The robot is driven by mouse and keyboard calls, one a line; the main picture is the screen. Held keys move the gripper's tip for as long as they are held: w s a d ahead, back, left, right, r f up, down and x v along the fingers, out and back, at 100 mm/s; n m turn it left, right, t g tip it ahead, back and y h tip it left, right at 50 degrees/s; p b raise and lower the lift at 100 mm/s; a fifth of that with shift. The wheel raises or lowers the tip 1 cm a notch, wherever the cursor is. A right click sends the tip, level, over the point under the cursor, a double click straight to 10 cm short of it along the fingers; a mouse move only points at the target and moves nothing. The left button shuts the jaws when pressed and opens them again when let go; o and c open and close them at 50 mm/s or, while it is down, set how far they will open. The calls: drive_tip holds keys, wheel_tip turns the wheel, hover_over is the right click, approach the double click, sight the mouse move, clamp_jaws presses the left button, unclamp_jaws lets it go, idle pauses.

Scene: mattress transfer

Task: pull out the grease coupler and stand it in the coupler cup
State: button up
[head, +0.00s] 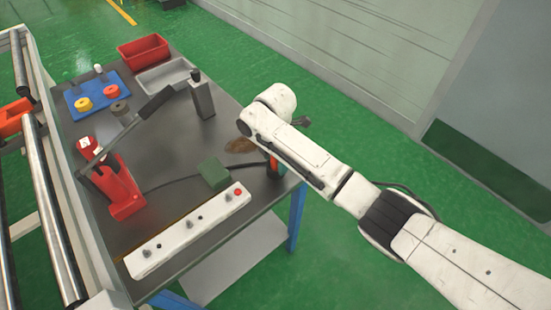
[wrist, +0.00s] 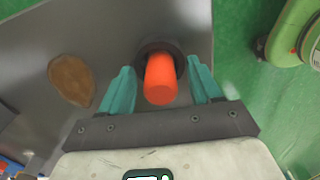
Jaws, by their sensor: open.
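In the wrist view an orange cylinder (wrist: 160,82), which looks like the grease coupler, stands in a dark round socket (wrist: 152,45) near the table's edge. My gripper (wrist: 160,67) is open, with one teal finger on each side of the cylinder. Gaps show between fingers and cylinder. In the head view my arm hides most of this spot, and only a little orange and teal (head: 272,164) shows below it. I cannot tell which item is the coupler cup; a grey upright block (head: 203,98) stands at the table's back.
A red pump (head: 124,193) with a long lever stands at left on the table. A white strip with knobs (head: 175,242) and a green block (head: 214,173) lie in front. Red (head: 143,52) and grey bins stand behind. A brown patch (wrist: 72,80) marks the table left of my gripper.

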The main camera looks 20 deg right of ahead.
wheel_tip(320, 180, up, 11)
drive_tip(key=shift+f+b, duration=0.1)
drive_tip(key=shift+b, duration=0.3)
idle(0.5)
drive_tip(key=shift+s+a+f, duration=0.15)
drive_tip(key=shift+a+f, duration=0.1)
drive_tip(key=s+a+f+m+t+y, duration=0.1)
drive_tip(key=s+a+f+m, duration=0.1)
drive_tip(key=s+f+m, duration=0.45)
drive_tip(key=s+a+f+m+y, duration=0.2)
drive_tip(key=s+f+m, duration=0.2)
drive_tip(key=s, duration=0.5)
drive_tip(key=s+d+f+m+h, duration=0.1)
drive_tip(key=s+d+m, duration=0.4)
drive_tip(key=s, duration=0.6)
drive_tip(key=s+d+f+m+h, duration=0.1)
drive_tip(key=s+d+m+h, duration=0.1)
drive_tip(key=s+d+m, duration=0.4)
drive_tip(key=s+d, duration=0.1)
drive_tip(key=s, duration=0.4)
drive_tip(key=shift+s+d+f, duration=0.25)
drive_tip(key=shift+f, duration=0.15)
